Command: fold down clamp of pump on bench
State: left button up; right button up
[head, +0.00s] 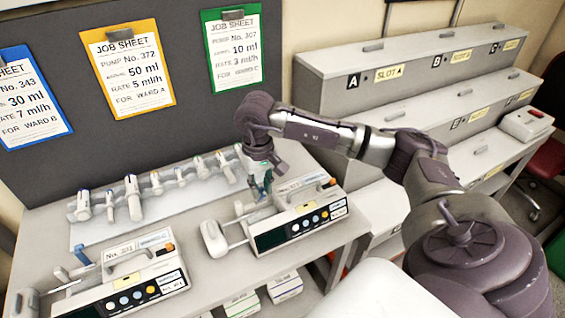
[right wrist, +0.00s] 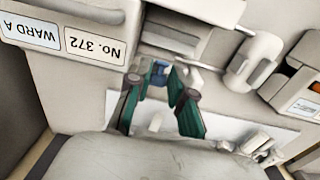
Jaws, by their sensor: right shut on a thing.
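A white infusion pump (head: 298,228) stands on the bench, with a dark screen strip and buttons on its front. In the right wrist view this pump (right wrist: 90,12) appears upside down, with labels reading No. 372 and WARD A. My right gripper (head: 261,186) reaches down to the back left part of the pump. In the right wrist view its green fingers (right wrist: 157,88) are shut on a small blue clamp (right wrist: 158,73) at the pump's syringe side. The fingers partly hide the clamp. My left gripper is not in view.
Another pump (head: 125,285) with a raised blue clamp (head: 82,255) stands at the front left. Several syringes lie on a pale rack (head: 100,232) behind. Job sheets (head: 126,68) hang on the dark panel. Stepped slot shelves (head: 340,88) stand at the right, with a white device on them.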

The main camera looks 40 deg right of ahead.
jog(key=shift+s, duration=0.1)
jog(key=shift+s+a+f+b, duration=0.15)
jog(key=shift+s+f+b, duration=0.15)
jog(key=shift+s, duration=0.4)
jog(key=o, duration=0.4)
jog(key=shift+r, duration=0.1)
jog(key=shift+o, duration=0.2)
jog(key=shift+r, duration=0.1)
notch_tip(320, 180, up, 7)
jog(key=p, duration=0.3)
dwell(0.4)
